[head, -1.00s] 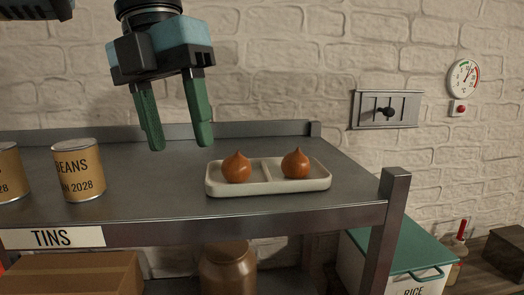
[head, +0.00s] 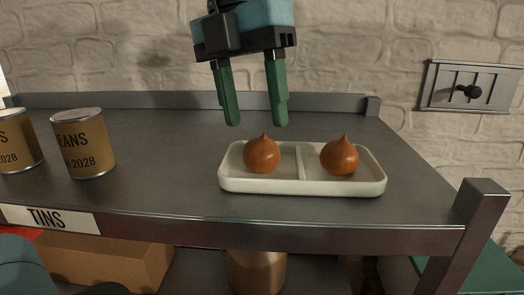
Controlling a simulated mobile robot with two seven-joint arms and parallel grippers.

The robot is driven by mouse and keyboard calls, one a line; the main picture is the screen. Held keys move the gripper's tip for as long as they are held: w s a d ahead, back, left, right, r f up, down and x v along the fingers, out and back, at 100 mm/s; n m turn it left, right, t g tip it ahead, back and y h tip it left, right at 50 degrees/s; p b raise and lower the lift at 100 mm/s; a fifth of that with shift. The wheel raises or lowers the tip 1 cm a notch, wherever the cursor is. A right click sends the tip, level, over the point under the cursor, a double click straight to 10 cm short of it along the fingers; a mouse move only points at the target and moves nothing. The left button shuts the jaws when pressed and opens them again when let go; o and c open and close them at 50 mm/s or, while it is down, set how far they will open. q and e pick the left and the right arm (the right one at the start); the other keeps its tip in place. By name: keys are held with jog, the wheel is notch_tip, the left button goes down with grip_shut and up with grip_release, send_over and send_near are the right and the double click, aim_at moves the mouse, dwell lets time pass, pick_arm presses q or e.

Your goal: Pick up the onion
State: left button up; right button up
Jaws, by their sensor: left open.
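Two orange-brown onions with pointed tops sit in a white divided tray on the grey metal shelf. The left onion (head: 262,155) is in the left compartment and the right onion (head: 339,157) is in the right compartment of the tray (head: 300,188). My left gripper (head: 256,122) hangs above the tray with its green fingers pointing down, open and empty. Its fingertips are above the left onion in the picture and apart from it. My right gripper is not identifiable in view.
Two tins (head: 83,143) stand at the left of the shelf (head: 160,190), above a "TINS" label (head: 48,219). A raised rim runs along the back, and a post (head: 480,205) rises at the front right corner. A cardboard box (head: 110,263) and brown jar (head: 256,270) are below.

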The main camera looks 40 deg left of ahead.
aim_at(258, 137)
pick_arm(q)
jog(key=shift+f, duration=0.2)
jog(key=f, duration=0.2)
jog(key=f+p, duration=0.1)
jog(key=f, duration=0.1)
jog(key=shift+w+d, duration=0.15)
jog(key=shift+d, duration=0.1)
jog(key=shift+f, duration=0.3)
pick_arm(e)
jog(key=shift+w+r+t, duration=0.3)
jog(key=shift+w+r, duration=0.55)
jog(key=shift+r, duration=0.05)
pick_arm(q)
jog(key=shift+c, duration=0.3)
jog(key=c, duration=0.7)
pick_arm(e)
jog(key=shift+d, duration=0.1)
